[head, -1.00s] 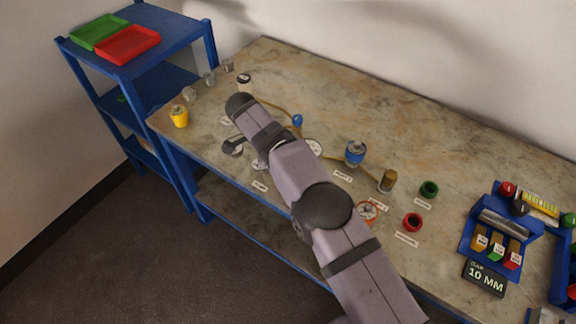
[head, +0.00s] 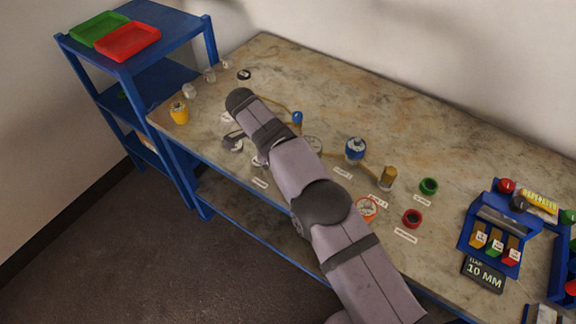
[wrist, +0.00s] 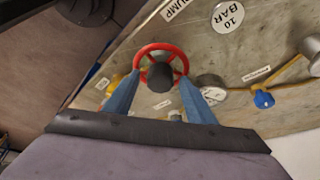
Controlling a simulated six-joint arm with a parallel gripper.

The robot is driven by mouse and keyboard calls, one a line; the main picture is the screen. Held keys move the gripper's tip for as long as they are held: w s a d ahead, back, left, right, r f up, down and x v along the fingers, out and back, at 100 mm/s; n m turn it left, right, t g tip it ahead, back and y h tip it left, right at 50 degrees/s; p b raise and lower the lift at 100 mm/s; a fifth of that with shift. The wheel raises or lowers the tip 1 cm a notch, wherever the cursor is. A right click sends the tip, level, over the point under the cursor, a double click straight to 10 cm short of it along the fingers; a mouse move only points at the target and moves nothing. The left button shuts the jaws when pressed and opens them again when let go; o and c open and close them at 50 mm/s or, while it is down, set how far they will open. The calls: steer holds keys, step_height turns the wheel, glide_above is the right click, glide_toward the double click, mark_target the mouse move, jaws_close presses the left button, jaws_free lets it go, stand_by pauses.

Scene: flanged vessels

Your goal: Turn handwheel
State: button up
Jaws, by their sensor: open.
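In the wrist view a red handwheel (wrist: 178,54) with spokes and a dark round hub (wrist: 160,77) lies straight ahead of my gripper (wrist: 159,80). The two blue fingers are open and spread, one at each side of the hub, with their tips near the lower rim. I cannot tell whether they touch the wheel. In the head view my gripper is mostly hidden by my arm. An orange-red ring (head: 368,208) shows beside the arm there; I cannot tell if it is the same wheel.
A blue-handled valve (head: 297,118), a blue-topped vessel (head: 355,149) and a brass-coloured cylinder (head: 388,179) stand on the stone-like table. A white gauge (wrist: 212,87) is right of the wheel in the wrist view. A yellow vessel (head: 179,113) stands at the left edge.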

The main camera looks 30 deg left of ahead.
steer(key=shift+r, duration=0.6)
step_height(320, 180, up, 9)
steer(key=p, duration=0.2)
steer(key=shift+p, duration=0.3)
steer(key=shift+f, duration=0.25)
